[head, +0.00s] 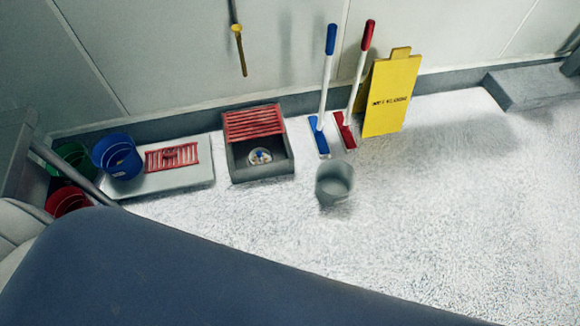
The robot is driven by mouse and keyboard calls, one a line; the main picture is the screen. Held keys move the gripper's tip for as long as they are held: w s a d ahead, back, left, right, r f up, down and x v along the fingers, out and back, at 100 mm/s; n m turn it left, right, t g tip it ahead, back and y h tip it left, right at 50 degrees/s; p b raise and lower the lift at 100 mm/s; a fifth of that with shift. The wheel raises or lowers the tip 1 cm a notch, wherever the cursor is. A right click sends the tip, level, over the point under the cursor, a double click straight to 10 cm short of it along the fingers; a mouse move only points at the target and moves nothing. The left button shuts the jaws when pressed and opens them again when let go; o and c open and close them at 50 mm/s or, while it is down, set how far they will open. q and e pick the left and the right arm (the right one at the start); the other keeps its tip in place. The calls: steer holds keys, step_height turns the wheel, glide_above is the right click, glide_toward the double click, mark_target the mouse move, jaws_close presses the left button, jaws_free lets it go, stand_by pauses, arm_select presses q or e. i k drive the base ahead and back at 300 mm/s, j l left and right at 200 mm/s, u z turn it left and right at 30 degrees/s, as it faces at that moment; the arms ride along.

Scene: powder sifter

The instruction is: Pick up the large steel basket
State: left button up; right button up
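I cannot make out a large steel basket for certain in the head view. A grey, bucket-like open container (335,186) stands on the floor near the middle. It looks smooth and blurred, and I cannot tell whether it is the basket. Neither of my grippers is in view. A large dark blue-grey surface fills the lower left and hides the floor behind it.
Blue (116,155), green and red (66,201) buckets are at the left by a pale tray (195,176). A grey basin (262,169) with a red grate, blue and red brushes and a yellow sign (390,92) line the wall. The floor (470,200) at right is clear.

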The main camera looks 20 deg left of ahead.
mark_target(259, 155)
steer(key=i+u, duration=0.25)
steer(key=i, duration=0.25)
steer(key=i+l+u, duration=0.25)
steer(key=i, duration=0.2)
